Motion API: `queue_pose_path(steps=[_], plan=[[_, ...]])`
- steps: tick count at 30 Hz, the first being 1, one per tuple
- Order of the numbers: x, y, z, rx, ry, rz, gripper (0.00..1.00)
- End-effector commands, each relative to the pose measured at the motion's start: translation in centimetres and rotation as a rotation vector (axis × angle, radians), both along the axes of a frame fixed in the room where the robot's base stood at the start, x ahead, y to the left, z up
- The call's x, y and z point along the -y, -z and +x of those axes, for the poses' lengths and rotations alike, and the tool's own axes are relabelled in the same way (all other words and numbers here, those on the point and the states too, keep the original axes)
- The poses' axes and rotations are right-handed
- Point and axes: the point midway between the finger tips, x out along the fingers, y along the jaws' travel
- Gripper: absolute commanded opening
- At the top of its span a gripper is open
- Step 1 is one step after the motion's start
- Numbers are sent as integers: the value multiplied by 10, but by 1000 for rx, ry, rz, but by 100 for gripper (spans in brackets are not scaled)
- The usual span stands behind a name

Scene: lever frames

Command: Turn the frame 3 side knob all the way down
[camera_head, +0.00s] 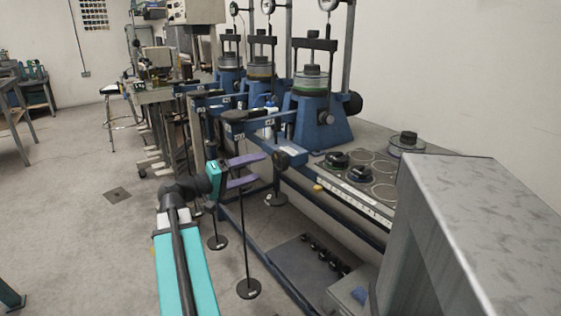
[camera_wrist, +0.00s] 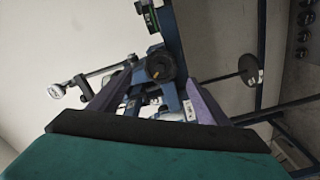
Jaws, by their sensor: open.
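My gripper (camera_head: 263,168) is open, its two purple fingers apart and empty, just left of the nearest blue lever frame (camera_head: 322,125). In the wrist view a black knob (camera_wrist: 160,66) with a small yellowish centre lies ahead, in line with the gap between the fingers of my gripper (camera_wrist: 158,82). It appears to be the same knob; no contact shows. The frame's number is not readable. The knob's exact height setting cannot be told.
Two more blue frames (camera_head: 262,85) stand behind. Hanging rods with black discs (camera_head: 248,289) are below and near my gripper. The bench (camera_head: 340,195) carries black weights (camera_head: 355,174). A grey metal box (camera_head: 470,230) is at the right. Open floor (camera_head: 80,240) lies left.

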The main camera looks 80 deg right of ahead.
Motion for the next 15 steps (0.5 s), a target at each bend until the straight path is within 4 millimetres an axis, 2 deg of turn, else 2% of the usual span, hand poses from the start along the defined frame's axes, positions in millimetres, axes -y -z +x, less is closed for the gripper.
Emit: queue_pose_path(steps=[15], plan=[[6, 1, -5, 1, 0, 2, 70]])
